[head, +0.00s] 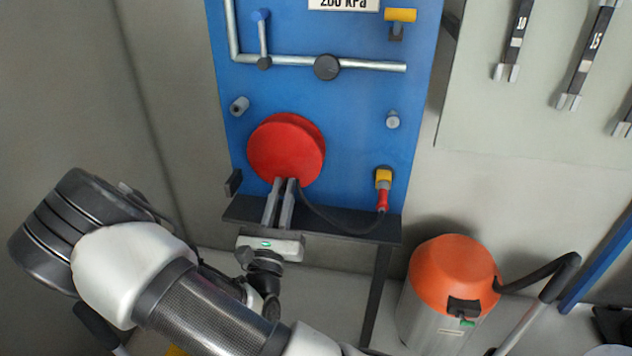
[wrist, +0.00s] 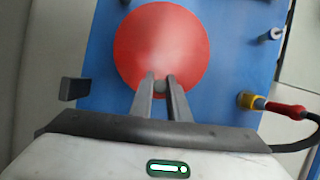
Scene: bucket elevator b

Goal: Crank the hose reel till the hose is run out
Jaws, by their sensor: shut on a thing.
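The hose reel (head: 284,146) is a red disc on the blue panel (head: 350,110). It fills the upper middle of the wrist view (wrist: 162,40). My gripper (head: 284,182) is at the reel's lower edge. In the wrist view my gripper (wrist: 160,82) is shut on a small grey crank knob (wrist: 160,87) at the bottom of the disc. A dark hose (head: 335,226) runs from behind the reel in a sag to a red fitting (head: 382,198) under a yellow connector (head: 383,177). The fitting (wrist: 285,108) and connector (wrist: 250,101) also show in the wrist view.
A dark shelf (head: 370,229) juts out below the reel. A pipe with a round black part (head: 327,67) crosses the panel above. An orange-topped vacuum (head: 452,275) stands on the floor at right. Wrenches (head: 585,55) hang on the right wall board.

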